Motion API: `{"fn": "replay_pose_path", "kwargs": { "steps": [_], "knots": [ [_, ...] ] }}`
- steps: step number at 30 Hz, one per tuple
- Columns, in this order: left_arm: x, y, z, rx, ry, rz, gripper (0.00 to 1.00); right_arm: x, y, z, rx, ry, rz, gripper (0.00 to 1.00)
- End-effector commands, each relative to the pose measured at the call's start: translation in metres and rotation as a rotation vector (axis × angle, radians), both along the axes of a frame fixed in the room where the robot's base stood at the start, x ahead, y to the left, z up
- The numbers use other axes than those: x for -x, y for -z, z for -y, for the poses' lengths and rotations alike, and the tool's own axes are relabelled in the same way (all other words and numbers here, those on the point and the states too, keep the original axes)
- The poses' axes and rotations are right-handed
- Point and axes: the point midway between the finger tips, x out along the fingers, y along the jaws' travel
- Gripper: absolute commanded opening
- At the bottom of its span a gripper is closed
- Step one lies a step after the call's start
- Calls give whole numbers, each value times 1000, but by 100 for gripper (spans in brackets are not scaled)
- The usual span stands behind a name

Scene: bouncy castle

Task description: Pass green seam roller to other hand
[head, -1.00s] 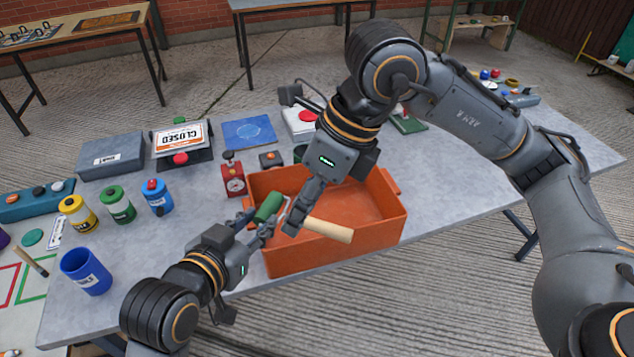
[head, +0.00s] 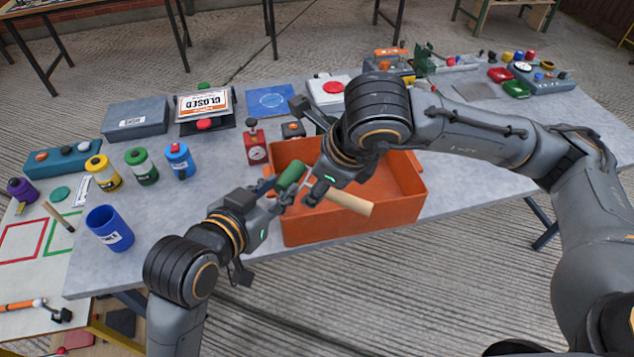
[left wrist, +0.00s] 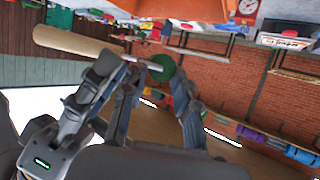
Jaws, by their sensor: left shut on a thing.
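The green seam roller (head: 291,174) has a green cylinder, a thin metal frame and a pale wooden handle (head: 350,203). It is held above the near left part of the orange crate. My left gripper (head: 280,196) is shut on it at the green roller end. My right gripper (head: 313,192) is at the metal frame, between cylinder and handle; its grip there is unclear. In the left wrist view the handle (left wrist: 72,42) points left, and the green end (left wrist: 163,68) lies at my left fingers. My right gripper (left wrist: 103,82) shows just below the handle.
The orange crate (head: 400,213) stands under both grippers on the grey table (head: 185,222). A red timer (head: 256,148) is just behind it. Blue, green and yellow containers stand at left, with a blue cup (head: 108,228). A closed sign (head: 203,104) stands farther back.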

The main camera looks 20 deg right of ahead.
Motion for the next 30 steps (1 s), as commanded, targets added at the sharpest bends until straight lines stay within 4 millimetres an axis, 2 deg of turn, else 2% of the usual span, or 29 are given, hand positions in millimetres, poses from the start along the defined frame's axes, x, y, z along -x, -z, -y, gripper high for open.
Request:
{"fn": "replay_pose_path", "kwargs": {
  "steps": [6, 14, 21, 24, 25, 28, 30],
  "knots": [
    [0, -1, 0, 1, 0, 1, 0, -5, 13, -3, -1, 0, -1, 49],
    [0, -1, 0, 1, 0, 1, 0, -6, 14, -3, 0, -1, 1, 49],
    [0, -1, 0, 2, 0, 2, 0, -5, 13, -3, -1, -1, 0, 2],
    [0, -1, 0, 2, 0, 2, 0, -5, 13, -4, -2, -4, 0, 0],
    [0, -1, 0, 2, 0, 2, 36, -5, 13, -4, -3, -4, 0, 0],
    [0, -1, 0, 1, 0, 1, 56, -5, 13, -4, -3, -4, 0, 0],
    [0, -1, 0, 1, 0, 1, 56, -5, 13, -4, -3, -3, 1, 0]
  ]
}}
